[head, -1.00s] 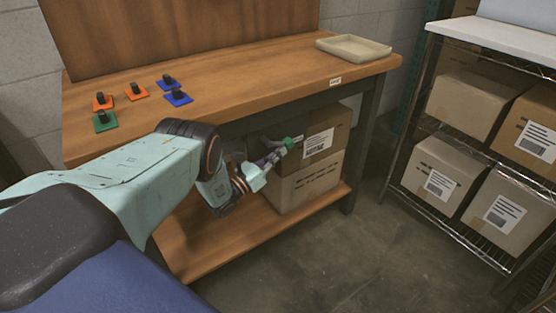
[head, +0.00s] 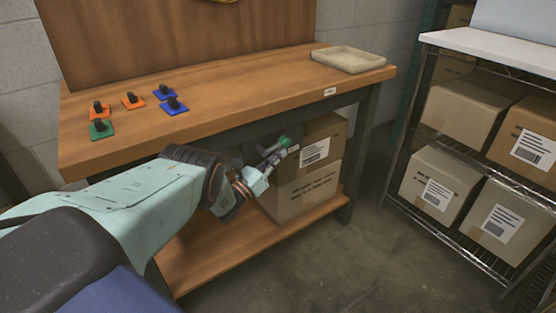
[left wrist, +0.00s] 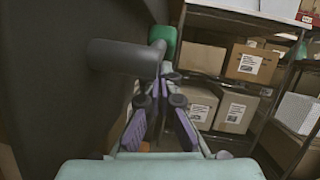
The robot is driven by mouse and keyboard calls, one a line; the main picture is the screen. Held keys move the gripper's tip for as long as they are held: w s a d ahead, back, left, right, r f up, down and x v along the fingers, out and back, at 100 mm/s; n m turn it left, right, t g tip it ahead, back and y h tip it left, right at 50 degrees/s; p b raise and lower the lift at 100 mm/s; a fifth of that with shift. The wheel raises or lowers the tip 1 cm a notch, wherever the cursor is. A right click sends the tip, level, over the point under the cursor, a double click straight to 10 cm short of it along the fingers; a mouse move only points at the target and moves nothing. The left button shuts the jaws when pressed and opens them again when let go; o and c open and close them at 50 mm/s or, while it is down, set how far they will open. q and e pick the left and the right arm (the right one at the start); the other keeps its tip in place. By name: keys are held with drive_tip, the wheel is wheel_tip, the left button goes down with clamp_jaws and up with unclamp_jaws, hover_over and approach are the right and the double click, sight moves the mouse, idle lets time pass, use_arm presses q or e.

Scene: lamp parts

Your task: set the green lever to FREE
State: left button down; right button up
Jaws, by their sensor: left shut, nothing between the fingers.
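A green end piece, seemingly the green lever's (head: 284,141), shows under the bench's front edge in the head view. In the left wrist view the green piece (left wrist: 163,42) sits just beyond the fingertips, near a thick dark grey bar (left wrist: 122,57). The lever's pivot and any setting marks cannot be made out. My left gripper (head: 275,153) is shut and empty, right by the green piece under the bench. In the left wrist view its fingers (left wrist: 160,80) come together just below the green piece; whether they touch it I cannot tell. My right gripper is not in view.
The wooden bench (head: 240,100) carries several coloured pads with dark knobs, one a green pad (head: 101,132), and a beige tray (head: 348,58). Cardboard boxes (head: 305,190) stand on the lower shelf, just behind the gripper. A wire rack (head: 400,150) with boxes stands right. The floor between is clear.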

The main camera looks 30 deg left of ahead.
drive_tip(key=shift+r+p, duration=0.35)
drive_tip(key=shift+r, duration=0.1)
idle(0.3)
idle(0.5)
